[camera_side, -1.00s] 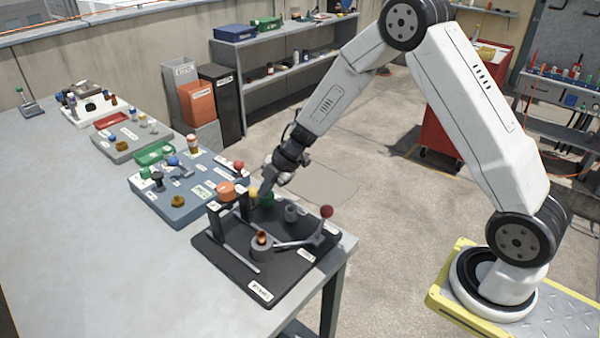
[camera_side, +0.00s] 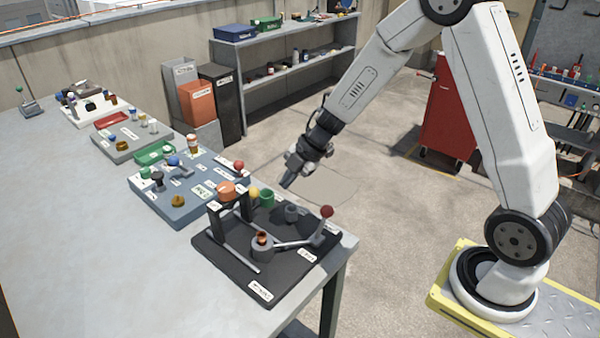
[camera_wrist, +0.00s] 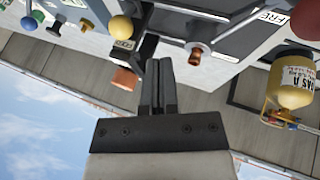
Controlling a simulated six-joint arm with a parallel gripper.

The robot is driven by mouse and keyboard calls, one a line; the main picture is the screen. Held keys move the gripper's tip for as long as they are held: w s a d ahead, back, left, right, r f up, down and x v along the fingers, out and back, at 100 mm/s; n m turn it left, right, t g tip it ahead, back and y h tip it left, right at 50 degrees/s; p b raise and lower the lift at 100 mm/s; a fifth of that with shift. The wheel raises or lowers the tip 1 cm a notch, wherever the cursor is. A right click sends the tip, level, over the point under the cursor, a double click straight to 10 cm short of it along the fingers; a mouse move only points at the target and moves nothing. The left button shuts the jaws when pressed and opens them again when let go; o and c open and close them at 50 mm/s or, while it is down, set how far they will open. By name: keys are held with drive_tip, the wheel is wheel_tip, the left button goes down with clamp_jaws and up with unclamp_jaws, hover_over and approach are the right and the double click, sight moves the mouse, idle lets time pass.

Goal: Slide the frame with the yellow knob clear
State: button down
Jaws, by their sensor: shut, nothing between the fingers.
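The yellow knob (camera_side: 253,194) is at the far end of a black upright frame (camera_side: 216,224) on the dark base board (camera_side: 268,285). In the wrist view the yellow knob (camera_wrist: 121,27) shows as a ball above a dark labelled part of the frame (camera_wrist: 123,45). The frame stands beside a grey cup with a copper-coloured piece (camera_side: 262,243). My gripper (camera_side: 288,184) is shut and empty, in the air to the right of the knob and apart from it. In the wrist view my fingers (camera_wrist: 158,66) are together.
An orange cylinder (camera_side: 226,189) is at the frame's top, and a green cylinder (camera_side: 267,198) is close to the yellow knob. A red-knobbed lever (camera_side: 326,212) stands at the board's right. A blue-grey board (camera_side: 160,205) lies beyond. Open floor is to the right.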

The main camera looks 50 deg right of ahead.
drive_tip(key=v, duration=0.6)
drive_tip(key=shift+r, duration=0.1)
idle(0.4)
drive_tip(key=s+a+f+m+g+h, duration=0.1)
drive_tip(key=s+m+h, duration=0.4)
drive_tip(key=s+m, duration=1)
drive_tip(key=a+f+m, duration=0.1)
drive_tip(key=a+m, duration=0.1)
drive_tip(key=m, duration=0.2)
drive_tip(key=shift+a+f+g, duration=0.2)
drive_tip(key=shift+a+g, duration=0.05)
drive_tip(key=shift+g, duration=0.05)
drive_tip(key=shift+w, duration=0.1)
idle(0.6)
